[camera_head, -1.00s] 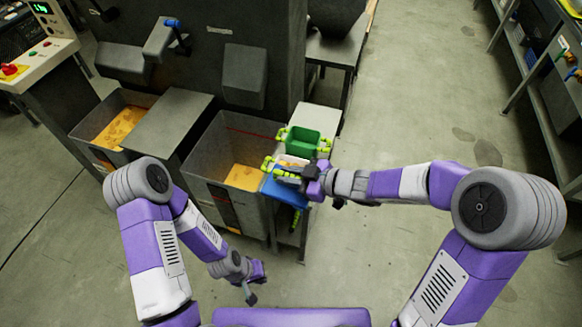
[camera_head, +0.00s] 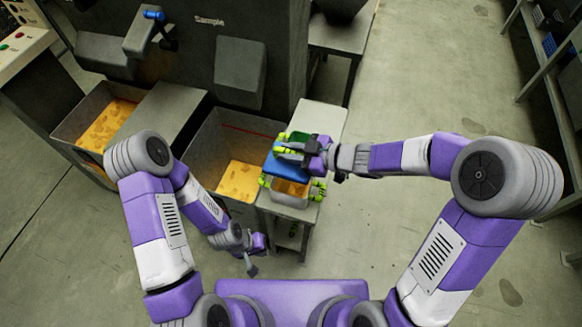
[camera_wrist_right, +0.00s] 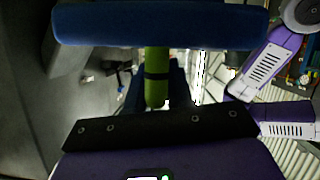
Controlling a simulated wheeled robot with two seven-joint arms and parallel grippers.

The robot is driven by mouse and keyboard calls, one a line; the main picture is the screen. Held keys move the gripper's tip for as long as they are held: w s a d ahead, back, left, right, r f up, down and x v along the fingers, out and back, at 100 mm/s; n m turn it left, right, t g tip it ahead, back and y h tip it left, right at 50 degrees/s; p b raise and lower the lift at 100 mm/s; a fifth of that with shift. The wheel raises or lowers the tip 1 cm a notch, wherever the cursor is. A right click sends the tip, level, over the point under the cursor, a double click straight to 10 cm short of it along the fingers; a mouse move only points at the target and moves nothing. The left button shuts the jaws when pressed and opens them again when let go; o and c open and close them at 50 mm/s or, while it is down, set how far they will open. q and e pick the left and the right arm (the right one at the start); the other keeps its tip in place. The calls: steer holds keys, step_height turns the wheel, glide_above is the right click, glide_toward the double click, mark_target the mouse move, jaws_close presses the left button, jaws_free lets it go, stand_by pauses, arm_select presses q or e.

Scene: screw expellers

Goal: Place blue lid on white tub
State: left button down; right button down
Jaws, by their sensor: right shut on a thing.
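My right gripper (camera_head: 292,150) is shut on the blue lid (camera_head: 286,168) and holds it over the bench. In the head view the lid overlaps the far part of the white tub (camera_head: 303,200), whose brownish-yellow inside shows uncovered in front of it. I cannot tell the gap between lid and tub. Yellow-green clips stick out at the tub's sides. In the right wrist view the lid (camera_wrist_right: 160,25) spans the top, with a green part below it. My left gripper (camera_head: 251,266) hangs low, away from the bench; its jaw opening is unclear.
A green container (camera_head: 298,137) behind the lid is mostly hidden by my right gripper. The narrow grey bench (camera_head: 325,120) is bare at its far end. A deep grey bin (camera_head: 215,140) with yellow material stands left of it. Open floor lies to the right.

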steer(key=f, duration=0.2)
steer(key=f+b, duration=0.1)
steer(key=shift+s, duration=0.25)
steer(key=shift+f+b, duration=1.3)
steer(key=shift+f, duration=1.2)
steer(key=shift+f+b, duration=0.3)
steer(key=shift+f, duration=0.15)
steer(key=c, duration=1)
jaws_free()
